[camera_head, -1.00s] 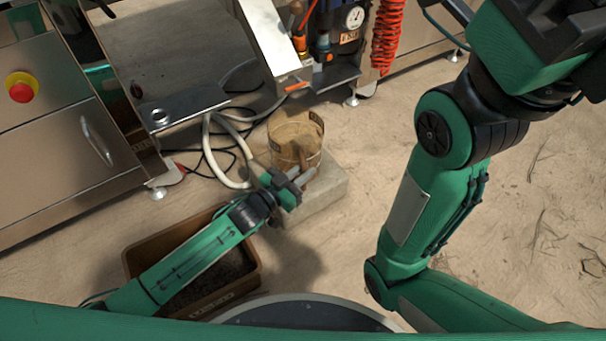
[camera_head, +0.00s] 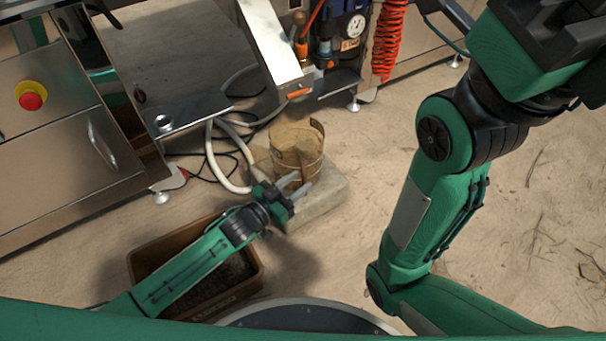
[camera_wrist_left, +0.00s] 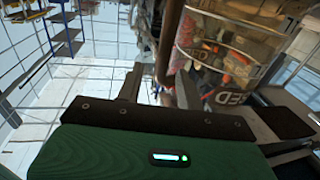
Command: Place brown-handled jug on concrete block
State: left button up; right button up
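The jug (camera_head: 290,152), a tan cylinder with a brown handle (camera_head: 307,157), stands upright on the pale concrete block (camera_head: 328,193) in the head view. My left gripper (camera_head: 301,183) is at the near side of the jug, low and over the block. Its two fingers are apart, pointing toward the handle. In the left wrist view the brown handle (camera_wrist_left: 168,35) shows in line with the gap between the fingers, and the shiny jug wall (camera_wrist_left: 225,50) with lettering lies behind. I see no finger closed on the handle. My right arm shows at the right, but its gripper is out of view.
A brown crate (camera_head: 255,285) of dark soil lies under my left arm. Steel machines (camera_head: 60,150) with a red stop button (camera_head: 31,100) stand at the left and back. A pale hose (camera_head: 212,165) runs beside the jug. The floor right of the block is clear.

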pick_arm(q)
jog(key=p+v, duration=0.1)
jog(key=v, duration=0.3)
jog(key=shift+s+a+p, duration=0.2)
jog(key=shift+p, duration=0.2)
